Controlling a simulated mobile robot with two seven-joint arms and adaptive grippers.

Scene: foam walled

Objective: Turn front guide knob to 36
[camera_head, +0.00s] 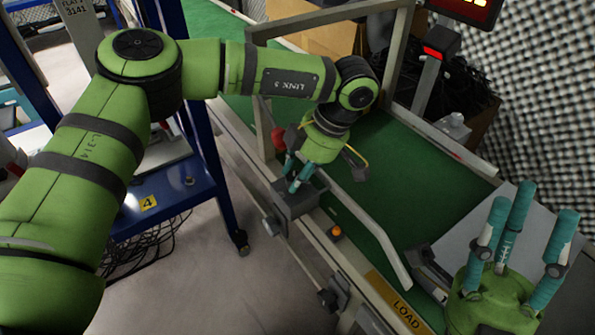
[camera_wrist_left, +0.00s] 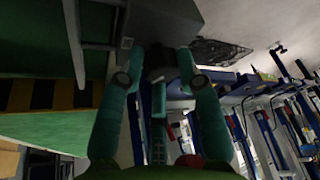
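My left gripper (camera_head: 291,182) points down at a grey box (camera_head: 300,203) on the near side rail of the green conveyor. In the left wrist view a dark round knob (camera_wrist_left: 160,63) projects from this box's underside as pictured. The fingertips of my left gripper (camera_wrist_left: 161,56) stand on both sides of the knob; I cannot tell whether they press on it. A third finger shows below it. No scale or number on the knob is readable. My right gripper (camera_head: 520,235) is at the lower right, its teal fingers spread and empty.
The green conveyor belt (camera_head: 400,165) runs under a grey frame, with a pale guide rail (camera_head: 372,232) along it. A red knob (camera_head: 278,139), an orange button (camera_head: 336,232) and a LOAD label (camera_head: 405,312) are nearby. A blue cart (camera_head: 205,150) stands left. A red display (camera_head: 468,8) is partly cut off.

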